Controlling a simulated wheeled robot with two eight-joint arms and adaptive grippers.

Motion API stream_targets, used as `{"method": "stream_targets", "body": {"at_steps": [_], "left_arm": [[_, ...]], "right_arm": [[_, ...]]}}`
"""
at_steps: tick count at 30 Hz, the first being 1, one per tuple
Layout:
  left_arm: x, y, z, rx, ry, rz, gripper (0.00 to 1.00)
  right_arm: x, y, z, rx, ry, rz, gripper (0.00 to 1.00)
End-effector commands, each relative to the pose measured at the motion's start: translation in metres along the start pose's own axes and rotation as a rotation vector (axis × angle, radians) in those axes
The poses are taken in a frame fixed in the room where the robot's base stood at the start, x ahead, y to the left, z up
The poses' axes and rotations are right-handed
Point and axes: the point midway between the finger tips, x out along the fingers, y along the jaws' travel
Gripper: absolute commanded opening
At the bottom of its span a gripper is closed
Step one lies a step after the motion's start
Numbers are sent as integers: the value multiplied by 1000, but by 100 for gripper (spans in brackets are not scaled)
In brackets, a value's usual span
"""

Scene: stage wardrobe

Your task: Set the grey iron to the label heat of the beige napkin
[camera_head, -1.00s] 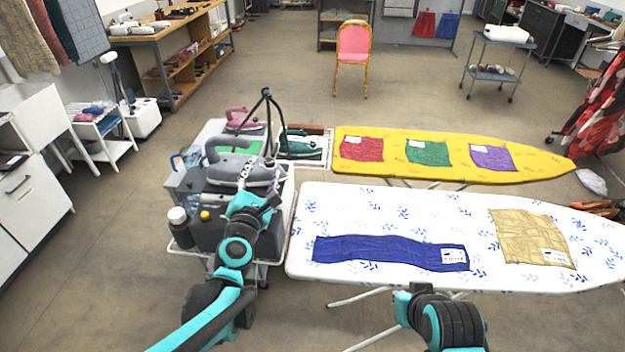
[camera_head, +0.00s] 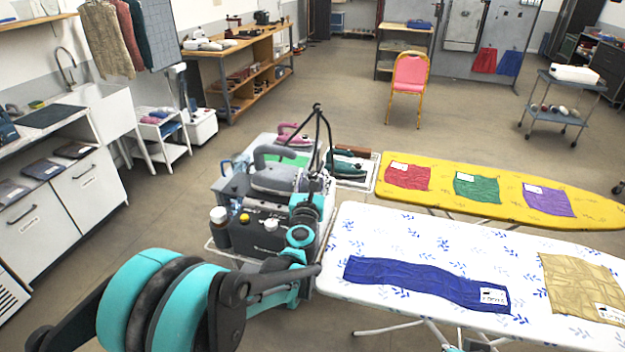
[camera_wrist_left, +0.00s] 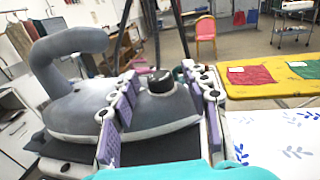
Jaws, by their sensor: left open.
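The grey iron (camera_head: 275,178) stands on the dark grey steam station beside the white ironing board. In the left wrist view the iron (camera_wrist_left: 85,110) fills the left half, with its black-topped dial (camera_wrist_left: 160,82) near the nose. My left gripper (camera_head: 314,184) is at the iron's nose end. In the wrist view its purple-padded fingers (camera_wrist_left: 163,108) are open, one on each side of the dial; I cannot tell whether they touch it. The beige napkin (camera_head: 580,283) lies flat on the white board, with a white label (camera_head: 610,313) too small to read. My right gripper is out of view.
A blue cloth (camera_head: 425,280) lies on the white board (camera_head: 400,228). Behind, a yellow board (camera_head: 510,185) bears red, green and purple cloths. Pink (camera_head: 292,133) and teal (camera_head: 347,162) irons stand behind the grey one. Bottles (camera_head: 220,228) stand at the station's left front.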

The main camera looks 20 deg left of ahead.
Motion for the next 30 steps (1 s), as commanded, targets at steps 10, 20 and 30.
{"method": "stream_targets", "body": {"at_steps": [10, 20, 30], "left_arm": [[0, 0, 0, 1, 0, 0, 5], [0, 1, 0, 1, 0, -15, 0], [0, 7, 0, 1, 0, -188, 0]], "right_arm": [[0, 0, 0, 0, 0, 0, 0], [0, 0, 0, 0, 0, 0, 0], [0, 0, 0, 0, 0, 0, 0]]}}
